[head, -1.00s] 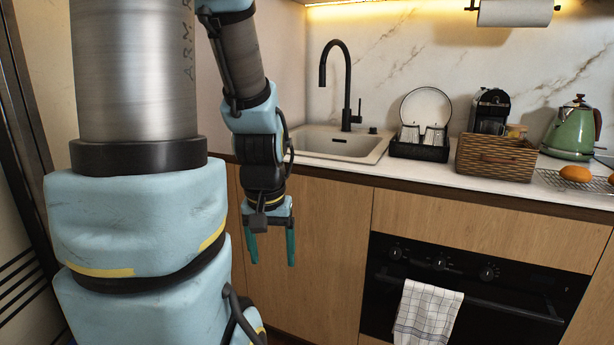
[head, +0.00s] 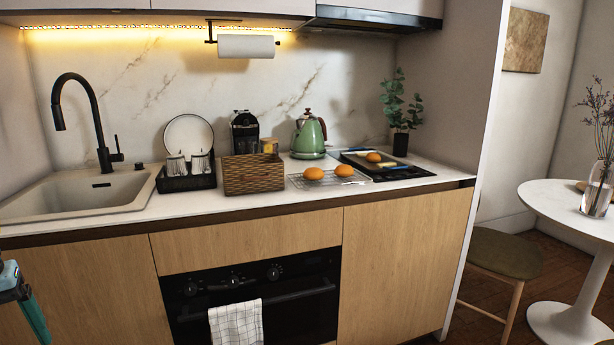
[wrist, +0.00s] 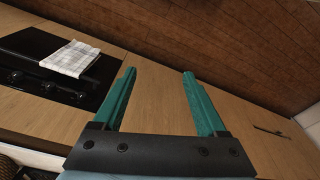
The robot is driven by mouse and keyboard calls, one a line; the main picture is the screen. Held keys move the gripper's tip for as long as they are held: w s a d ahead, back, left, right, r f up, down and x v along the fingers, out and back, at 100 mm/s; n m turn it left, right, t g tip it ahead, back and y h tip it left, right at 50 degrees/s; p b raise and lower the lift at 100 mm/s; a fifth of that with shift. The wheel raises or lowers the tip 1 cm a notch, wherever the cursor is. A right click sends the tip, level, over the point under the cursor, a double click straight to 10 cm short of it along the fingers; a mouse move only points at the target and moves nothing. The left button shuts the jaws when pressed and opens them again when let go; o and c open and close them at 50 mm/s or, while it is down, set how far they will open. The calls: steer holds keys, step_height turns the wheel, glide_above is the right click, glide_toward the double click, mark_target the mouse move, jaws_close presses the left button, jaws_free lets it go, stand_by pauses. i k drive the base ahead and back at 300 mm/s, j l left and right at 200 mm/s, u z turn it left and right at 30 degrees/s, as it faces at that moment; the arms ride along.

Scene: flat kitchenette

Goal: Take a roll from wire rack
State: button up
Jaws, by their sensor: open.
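Two orange-brown rolls sit on the wire rack (head: 300,183) on the counter: a left roll (head: 314,173) and a right roll (head: 344,170). The rack lies between the wicker basket and the black hob. My gripper (wrist: 158,80) is open and empty in the wrist view, its two green fingers apart in front of the wooden cabinet fronts. In the head view only a part of it shows at the lower left edge, far from the rack and below the counter top.
A wicker basket (head: 254,174) stands left of the rack and a green kettle (head: 309,138) behind it. Another roll (head: 374,157) lies on a board over the hob (head: 400,172). A towel (head: 236,324) hangs on the oven. A round table (head: 560,209) stands at right.

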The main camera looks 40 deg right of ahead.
mark_target(311, 174)
steer(key=i+l+z, duration=1.1)
steer(key=k+j, duration=0.05)
